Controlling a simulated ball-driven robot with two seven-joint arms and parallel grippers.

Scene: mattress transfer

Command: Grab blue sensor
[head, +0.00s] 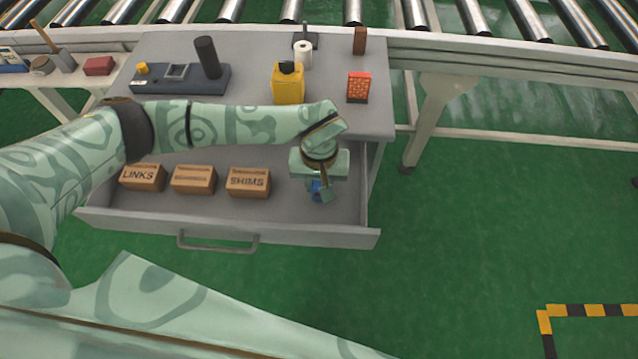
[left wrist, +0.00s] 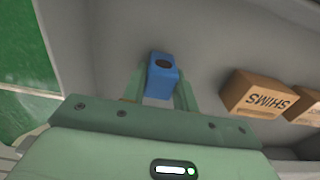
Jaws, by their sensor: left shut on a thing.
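The blue sensor (left wrist: 161,76) is a small blue block with a dark oval on its top face. In the left wrist view it sits between the two fingers of my left gripper (left wrist: 160,92), which is shut on it. In the head view my left gripper (head: 323,194) points down into the right end of the open drawer (head: 280,226). Only a bit of the blue sensor (head: 316,187) shows there, mostly hidden by the fingers. I cannot tell whether it touches the drawer floor. My right gripper is not in view.
Cardboard boxes marked LINKS (head: 142,178) and SHIMS (head: 248,182), with another box (head: 193,180) between them, lie left of my gripper in the drawer. A yellow bottle (head: 288,84) and a red box (head: 358,87) stand on the cabinet top. A roller conveyor (head: 480,50) runs behind.

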